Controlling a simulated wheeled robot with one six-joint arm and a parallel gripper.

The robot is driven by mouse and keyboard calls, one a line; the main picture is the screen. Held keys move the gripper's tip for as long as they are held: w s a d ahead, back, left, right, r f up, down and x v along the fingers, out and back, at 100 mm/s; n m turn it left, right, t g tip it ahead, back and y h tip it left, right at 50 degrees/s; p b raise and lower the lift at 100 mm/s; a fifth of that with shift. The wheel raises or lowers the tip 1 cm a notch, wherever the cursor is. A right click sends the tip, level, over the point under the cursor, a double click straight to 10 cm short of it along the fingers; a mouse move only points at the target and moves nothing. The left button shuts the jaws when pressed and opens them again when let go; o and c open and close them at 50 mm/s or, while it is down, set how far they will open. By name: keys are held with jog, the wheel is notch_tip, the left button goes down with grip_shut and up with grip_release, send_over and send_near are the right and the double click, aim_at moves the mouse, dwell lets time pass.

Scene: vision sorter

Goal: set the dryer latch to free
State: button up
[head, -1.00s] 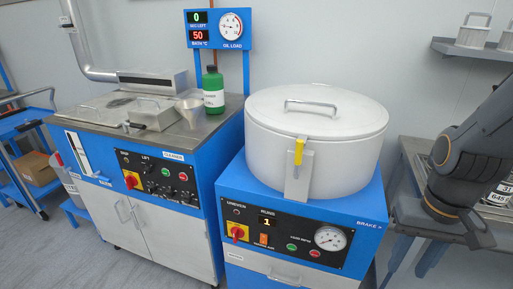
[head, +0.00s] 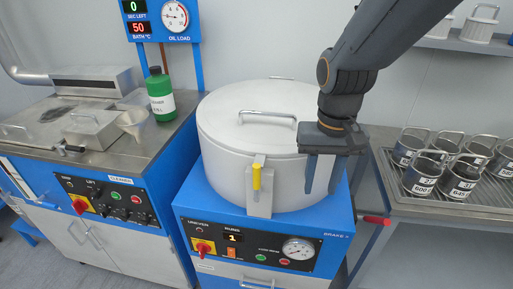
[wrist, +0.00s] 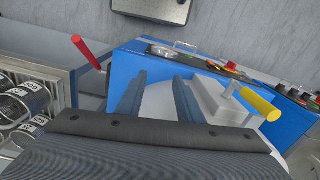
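The dryer is a white round drum (head: 225,145) with a closed lid (head: 265,115), set on a blue cabinet (head: 340,215). Its latch is a yellow handle (head: 256,177) on a grey bracket (head: 259,204) at the drum's front. The handle stands upright in the head view. In the wrist view the yellow handle (wrist: 260,104) and its bracket (wrist: 212,98) lie right of the fingers. My gripper (head: 321,188) hangs fingers down to the right of the latch, apart from it. Its two fingers (wrist: 157,98) are spread with nothing between them.
A red-handled lever (head: 375,220) sticks out at the cabinet's right side. A draining table (head: 455,210) on the right holds several labelled metal baskets (head: 421,177). The cleaner bench (head: 90,145) with a green bottle (head: 160,95) stands left. The front of the dryer is clear.

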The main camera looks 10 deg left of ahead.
notch_tip(320, 180, up, 12)
jog(key=p, duration=0.7)
send_over(257, 166)
jog(key=shift+f+n, duration=0.1)
jog(key=shift+n, duration=0.3)
jog(key=shift+f, duration=0.15)
notch_tip(257, 166, down, 7)
jog(key=shift+f+p, duration=0.2)
jog(key=shift+p, duration=0.4)
grip_shut()
